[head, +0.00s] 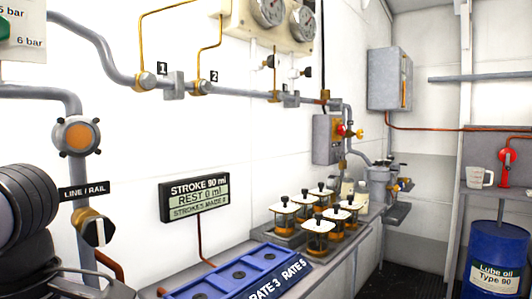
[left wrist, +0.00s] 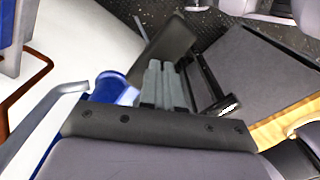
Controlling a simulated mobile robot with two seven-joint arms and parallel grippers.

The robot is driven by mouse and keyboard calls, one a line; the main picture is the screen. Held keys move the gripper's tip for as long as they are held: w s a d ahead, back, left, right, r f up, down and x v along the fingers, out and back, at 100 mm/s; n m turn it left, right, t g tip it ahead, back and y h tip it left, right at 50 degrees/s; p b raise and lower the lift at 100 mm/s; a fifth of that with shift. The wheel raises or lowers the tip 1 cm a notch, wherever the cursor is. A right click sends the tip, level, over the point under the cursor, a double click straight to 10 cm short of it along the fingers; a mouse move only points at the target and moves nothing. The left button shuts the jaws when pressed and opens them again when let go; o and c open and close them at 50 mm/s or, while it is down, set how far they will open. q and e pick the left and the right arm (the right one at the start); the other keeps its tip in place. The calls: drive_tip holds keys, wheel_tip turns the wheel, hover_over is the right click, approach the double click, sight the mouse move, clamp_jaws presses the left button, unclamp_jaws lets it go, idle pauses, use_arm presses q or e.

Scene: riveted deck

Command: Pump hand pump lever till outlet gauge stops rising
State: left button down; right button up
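Two round gauges, a left one (head: 269,11) and a right one (head: 302,22), sit on a cream panel at the top of the head view. Their needles are too small to read, and I cannot tell which is the outlet gauge. I cannot make out any other pump lever. In the left wrist view my left gripper (left wrist: 165,85) shows as dark and grey parts close together; its opening is unclear. My right gripper is in neither view.
A dark display (head: 200,197) reads stroke 90 ml, rest 0 ml. A blue tray (head: 205,282) and several square-topped jars (head: 319,222) stand on the bench. Pipes with valves run along the white wall. A white jug (head: 480,177) is on the right shelf.

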use_arm(q)
drive_tip(key=r+p, duration=0.1)
drive_tip(key=r, duration=0.1)
drive_tip(key=r+p, duration=0.3)
drive_tip(key=p, duration=0.1)
drive_tip(key=shift+w+r, duration=0.4)
wheel_tip(320, 180, up, 5)
drive_tip(key=p, duration=0.4)
drive_tip(key=shift+s, duration=0.1)
idle(0.8)
